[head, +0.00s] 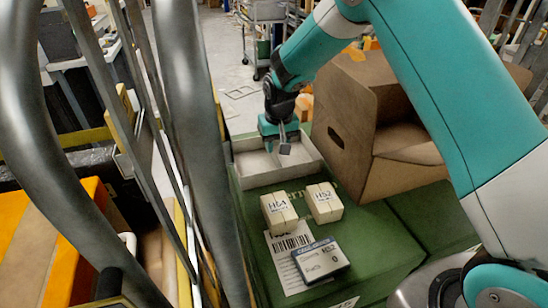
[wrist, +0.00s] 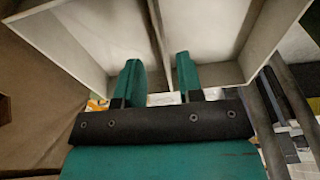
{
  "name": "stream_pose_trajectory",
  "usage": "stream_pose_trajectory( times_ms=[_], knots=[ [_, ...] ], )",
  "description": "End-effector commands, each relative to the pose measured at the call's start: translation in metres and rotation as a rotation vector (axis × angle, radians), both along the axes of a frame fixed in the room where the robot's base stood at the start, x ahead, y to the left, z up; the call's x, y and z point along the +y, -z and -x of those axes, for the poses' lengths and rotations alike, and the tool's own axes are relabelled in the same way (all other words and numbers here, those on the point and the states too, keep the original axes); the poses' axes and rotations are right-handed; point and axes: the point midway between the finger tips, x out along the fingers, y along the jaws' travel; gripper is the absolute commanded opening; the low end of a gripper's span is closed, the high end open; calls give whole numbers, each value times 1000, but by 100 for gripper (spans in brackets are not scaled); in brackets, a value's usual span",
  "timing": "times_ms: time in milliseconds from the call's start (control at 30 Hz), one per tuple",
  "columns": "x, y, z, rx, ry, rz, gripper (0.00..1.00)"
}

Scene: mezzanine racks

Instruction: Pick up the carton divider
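A pale grey open tray (head: 282,174) stands at the back of the green box top in the head view. In the wrist view, its walls (wrist: 60,42) surround a thin upright middle wall (wrist: 157,28), which looks like the carton divider. My gripper (head: 284,147) points down into the tray. In the wrist view its two green fingers (wrist: 158,80) are apart, one on each side of the middle wall, with a gap showing between them. Nothing is held. In the head view my gripper hides most of the middle wall.
An open brown carton (head: 375,125) stands close on the right. Grey metal posts (head: 190,110) rise on the left.

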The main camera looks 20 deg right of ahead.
Motion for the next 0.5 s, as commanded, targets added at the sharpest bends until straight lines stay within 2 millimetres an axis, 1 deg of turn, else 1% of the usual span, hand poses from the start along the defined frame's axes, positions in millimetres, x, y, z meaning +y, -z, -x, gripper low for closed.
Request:
stream_pose_trajectory(
  times_ms=[133,233,333,500],
  knots=[
    [5,21,-5,5,-1,1,34],
    [4,34,-7,4,0,1,34],
    [4,40,-8,2,0,0,34],
    [4,41,-9,0,0,0,34]
  ],
)
